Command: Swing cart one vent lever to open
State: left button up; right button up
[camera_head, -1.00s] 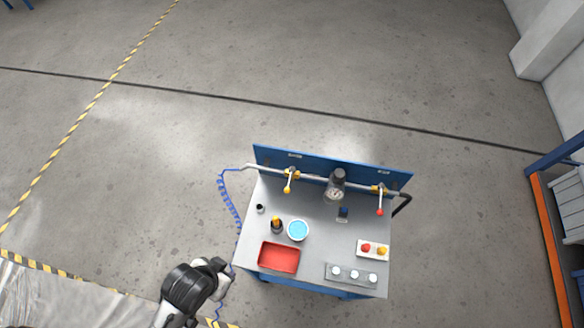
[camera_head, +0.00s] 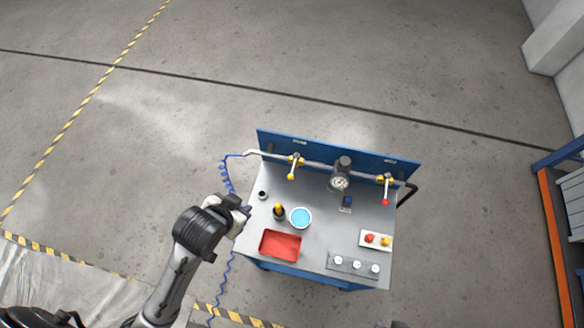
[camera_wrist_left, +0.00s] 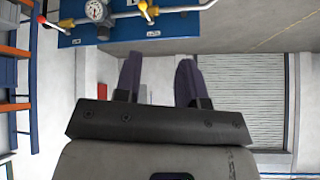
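The cart (camera_head: 328,238) has a blue back panel (camera_head: 380,163) carrying a pipe with two levers. The left lever (camera_head: 293,168) has a yellow-orange knob and points toward the cart's front; it also shows in the left wrist view (camera_wrist_left: 148,13). The right lever (camera_head: 386,192) has a red knob and points the same way; it also shows in the left wrist view (camera_wrist_left: 52,25). The panel labels are too small to read. My left gripper (camera_head: 246,209) is beside the cart's left edge, apart from both levers. Its fingers (camera_wrist_left: 159,80) are spread and empty. My right gripper is not seen.
A gauge (camera_head: 339,182) sits between the levers. On the cart top are a red tray (camera_head: 280,244), a blue-filled bowl (camera_head: 300,217), a dark bottle (camera_head: 279,212) and a button box (camera_head: 376,240). A blue coiled hose (camera_head: 228,178) hangs at the left.

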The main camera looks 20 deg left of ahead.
pick_arm(q)
jog(key=w+d+r+m+t+b, duration=0.1)
jog(key=w+r+t+b, duration=0.1)
jog(key=w+r, duration=0.4)
jog(key=w+d+r+m+t+b, duration=0.1)
jog(key=w+r+t+b, duration=0.15)
jog(key=w, duration=0.65)
notch_tip(320, 180, up, 2)
jog(key=m+g+b, duration=0.2)
send_over(293, 169)
jog(key=a, duration=0.2)
jog(key=f+n+g, duration=0.2)
jog(key=f+g, duration=0.1)
jog(key=f, duration=0.7)
jog(key=d+f+n+g+h, duration=0.1)
jog(key=f+n+g, duration=0.2)
jog(key=f, duration=0.7)
jog(key=f+n+g+h+p, duration=0.1)
jog(key=f+n+g, duration=0.2)
jog(key=f, duration=0.7)
jog(key=shift+s+d+g, duration=0.1)
jog(key=shift+d+g, duration=0.15)
jog(key=shift+d, duration=0.05)
jog(key=shift+c, duration=0.3)
